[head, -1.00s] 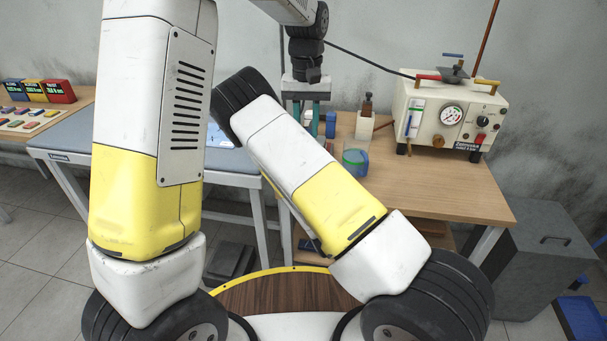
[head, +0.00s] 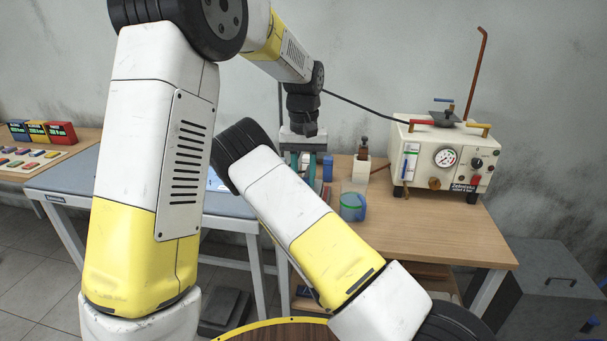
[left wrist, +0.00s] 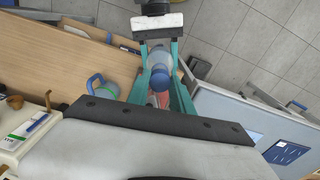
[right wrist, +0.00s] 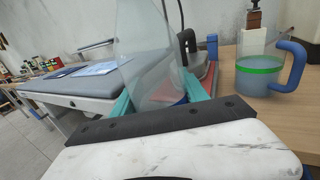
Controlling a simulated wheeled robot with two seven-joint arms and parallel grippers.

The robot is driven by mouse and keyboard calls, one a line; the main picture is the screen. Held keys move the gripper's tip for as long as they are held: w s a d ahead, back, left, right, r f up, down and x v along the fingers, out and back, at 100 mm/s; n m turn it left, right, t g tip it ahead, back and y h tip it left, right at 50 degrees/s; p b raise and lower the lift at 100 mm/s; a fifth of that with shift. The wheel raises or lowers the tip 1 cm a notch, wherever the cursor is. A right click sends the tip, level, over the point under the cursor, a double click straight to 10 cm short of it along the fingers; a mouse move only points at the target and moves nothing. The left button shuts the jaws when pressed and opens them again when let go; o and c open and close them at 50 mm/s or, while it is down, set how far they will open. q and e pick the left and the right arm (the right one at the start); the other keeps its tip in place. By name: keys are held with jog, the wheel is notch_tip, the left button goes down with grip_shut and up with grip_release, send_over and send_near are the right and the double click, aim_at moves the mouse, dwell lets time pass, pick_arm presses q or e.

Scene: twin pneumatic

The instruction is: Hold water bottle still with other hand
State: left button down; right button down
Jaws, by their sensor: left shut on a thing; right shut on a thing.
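A clear water bottle with a blue cap (left wrist: 160,78) stands between both grippers in the left wrist view. In the right wrist view its clear body (right wrist: 150,65) rises between teal fingers. My left gripper (head: 304,160) points down over the table and is shut on the bottle near its top. My right gripper (right wrist: 165,95) is shut on the bottle from the side. It also shows at the top of the left wrist view. In the head view my right arm hides my right gripper and most of the bottle.
A pale blue mug with a green band (head: 352,207) stands on the wooden table (head: 430,235) close to the bottle. A white dispenser-like block (head: 362,168) and a cream gauge box (head: 443,160) stand behind. A grey-blue bench (head: 85,185) is at the left.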

pick_arm(q)
jog(key=shift+f, duration=0.4)
jog(key=shift+f, duration=0.55)
dwell(0.4)
